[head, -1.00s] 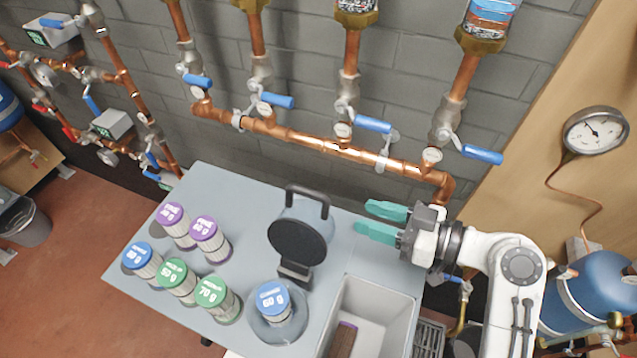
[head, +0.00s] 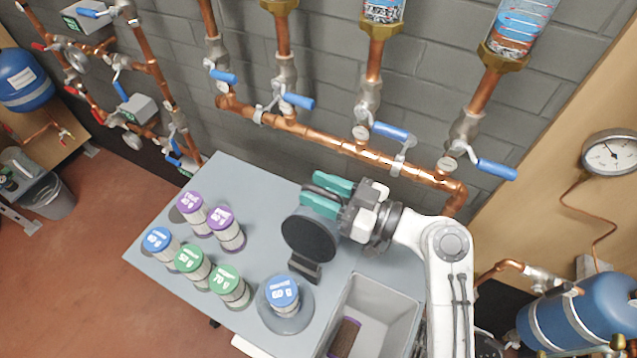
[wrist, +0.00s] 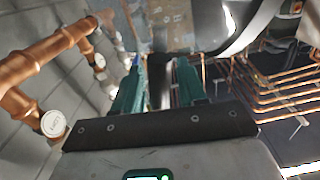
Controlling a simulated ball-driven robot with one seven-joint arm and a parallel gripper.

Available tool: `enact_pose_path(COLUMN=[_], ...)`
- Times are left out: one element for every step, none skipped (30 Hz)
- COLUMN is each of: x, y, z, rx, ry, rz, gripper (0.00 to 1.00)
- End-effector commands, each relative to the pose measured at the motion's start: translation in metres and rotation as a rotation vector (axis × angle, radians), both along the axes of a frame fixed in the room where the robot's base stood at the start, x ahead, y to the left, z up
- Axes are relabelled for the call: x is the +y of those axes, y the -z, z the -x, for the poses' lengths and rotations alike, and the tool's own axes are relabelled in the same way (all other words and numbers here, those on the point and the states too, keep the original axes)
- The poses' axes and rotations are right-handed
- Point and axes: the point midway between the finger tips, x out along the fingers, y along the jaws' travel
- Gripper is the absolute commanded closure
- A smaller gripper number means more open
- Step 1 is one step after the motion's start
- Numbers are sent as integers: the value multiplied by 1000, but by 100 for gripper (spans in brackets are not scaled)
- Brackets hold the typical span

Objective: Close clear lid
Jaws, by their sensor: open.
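The lid (head: 309,236) stands open and upright on its hinge behind a clear round bowl (head: 287,318). Its dark round disc faces forward, and its black handle is mostly hidden by my gripper. A blue-capped canister (head: 282,293) stands in the bowl. My gripper (head: 325,196), with teal fingers, is open at the top of the lid, around or beside the handle; I cannot tell which. In the wrist view the two teal fingers (wrist: 158,85) are apart, with a dark bar between or behind them.
Several capped canisters (head: 193,262) stand on the left of the grey table (head: 250,185). A grey bin (head: 385,300) with a brown, purple-edged item is at the right. Copper pipes (head: 340,143) with blue-handled valves run along the wall behind.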

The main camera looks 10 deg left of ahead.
Motion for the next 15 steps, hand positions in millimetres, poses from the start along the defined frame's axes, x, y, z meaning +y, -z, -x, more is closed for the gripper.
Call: enact_pose_path(x=[3,5,6,6,7,7,7,7,7,7,7,7,7,7,7], y=[-1,-1,0,0,0,0,0,0,0,0,0,0,0,0,0], z=[-1,-2,-2,-2,-3,-3,-3,-3,-3,-3,-3,-3,-3,-3,-3], rx=[0,0,-1,-1,-1,-1,-1,-1,-1,0,0,0,0,0,0], ry=[-1,-1,0,0,1,1,1,1,1,1,1,1,1,1,1], rz=[1,1,1,1,1,1,1,1,1,1,1,1,1,1,1], gripper=[59,59,59,59,59,59,59,59,59,59,59,60,63,66,69])
